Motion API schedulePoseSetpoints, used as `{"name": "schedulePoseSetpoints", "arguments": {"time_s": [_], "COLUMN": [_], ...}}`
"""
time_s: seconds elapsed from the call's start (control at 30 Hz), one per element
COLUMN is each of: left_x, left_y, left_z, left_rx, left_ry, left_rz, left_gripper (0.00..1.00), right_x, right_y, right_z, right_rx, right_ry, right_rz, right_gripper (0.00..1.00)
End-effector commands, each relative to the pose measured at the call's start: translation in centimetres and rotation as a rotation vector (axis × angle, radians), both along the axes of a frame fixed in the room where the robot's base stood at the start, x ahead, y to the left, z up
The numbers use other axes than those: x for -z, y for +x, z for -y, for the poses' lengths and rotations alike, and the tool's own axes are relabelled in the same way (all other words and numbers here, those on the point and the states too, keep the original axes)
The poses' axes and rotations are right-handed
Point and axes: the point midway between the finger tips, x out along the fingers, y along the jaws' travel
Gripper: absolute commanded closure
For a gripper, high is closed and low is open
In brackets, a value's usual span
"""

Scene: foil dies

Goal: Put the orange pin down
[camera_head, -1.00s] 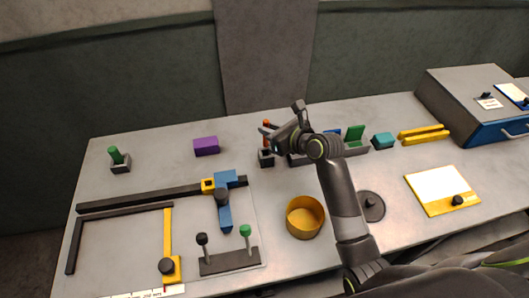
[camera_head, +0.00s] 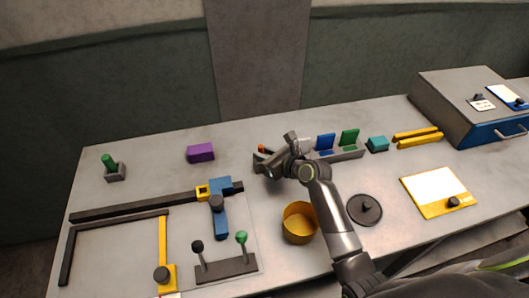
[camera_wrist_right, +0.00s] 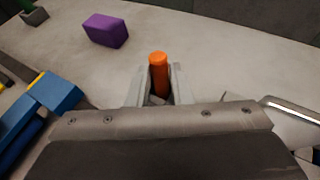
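The orange pin (camera_wrist_right: 158,75) stands upright between the two fingers of my right gripper in the right wrist view. The fingers lie close against its sides and look shut on it. In the head view only a small orange top (camera_head: 261,148) shows beside my right gripper (camera_head: 265,163), which is low over the table. A small dark square holder was visible under this spot earlier; the gripper now mostly covers it. I cannot tell whether the pin's lower end is inside it. My left gripper is not in view.
A purple block (camera_head: 200,152) lies to the left, and a green pin (camera_head: 109,161) stands in a holder farther left. A grey rack with blue (camera_head: 325,142) and green (camera_head: 349,137) plates stands right of the gripper. A yellow bowl (camera_head: 299,224) is in front.

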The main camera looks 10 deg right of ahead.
Motion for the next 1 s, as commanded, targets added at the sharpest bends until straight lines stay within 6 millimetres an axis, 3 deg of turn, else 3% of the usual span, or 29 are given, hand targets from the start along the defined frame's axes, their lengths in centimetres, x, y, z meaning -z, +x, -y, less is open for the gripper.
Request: {"name": "schedulePoseSetpoints", "arguments": {"time_s": [0.13,0.53,1.0], "left_x": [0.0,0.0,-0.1], "left_y": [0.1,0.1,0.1], "left_z": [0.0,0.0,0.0], "left_rx": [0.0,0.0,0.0], "left_ry": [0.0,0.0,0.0], "left_rz": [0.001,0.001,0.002], "left_gripper": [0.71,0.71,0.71], "right_x": [0.0,-0.6,-3.6], "right_y": [0.0,-0.4,-6.8], "right_z": [0.0,0.3,3.9], "right_rx": [0.0,0.001,0.0], "right_ry": [0.0,-0.003,-0.004], "right_rz": [0.001,0.003,0.001], "right_gripper": [0.63,0.63,0.63]}}
